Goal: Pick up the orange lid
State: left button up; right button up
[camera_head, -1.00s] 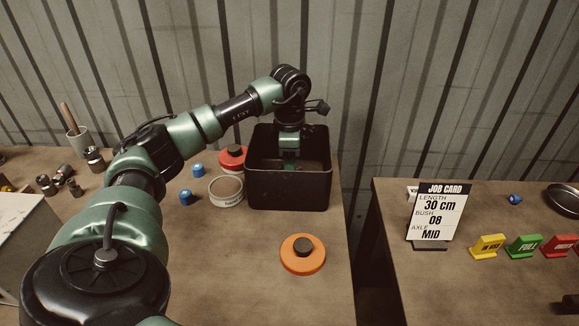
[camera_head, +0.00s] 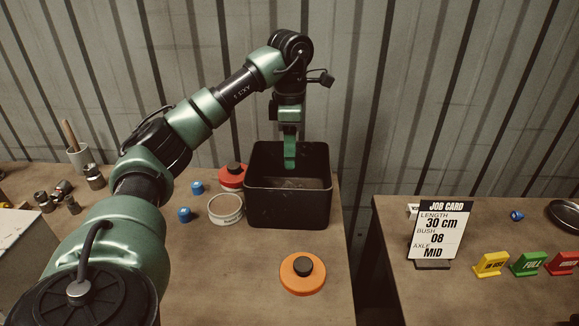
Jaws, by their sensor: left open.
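The orange lid (camera_head: 302,285) is a flat disc with a black knob on top. It lies on the left table, in front of the black bin and apart from it. My left gripper (camera_head: 290,165) points down over the black bin (camera_head: 290,215), with its green fingertips at about the height of the bin's rim. It is open, and I see nothing held in it. My right gripper is not in view.
A red lid with a black knob (camera_head: 232,177), a round white-rimmed tub (camera_head: 225,209) and blue caps (camera_head: 184,214) stand left of the bin. A gap separates this table from the right one, which holds the job card (camera_head: 440,232) and coloured signs (camera_head: 528,264).

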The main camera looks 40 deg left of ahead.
aim_at(302, 274)
jog(key=k+l, duration=0.5)
jog(key=l, duration=0.15)
jog(key=k+l, duration=0.5)
jog(key=l, duration=0.15)
jog(key=k+l, duration=0.55)
jog(key=l, duration=0.1)
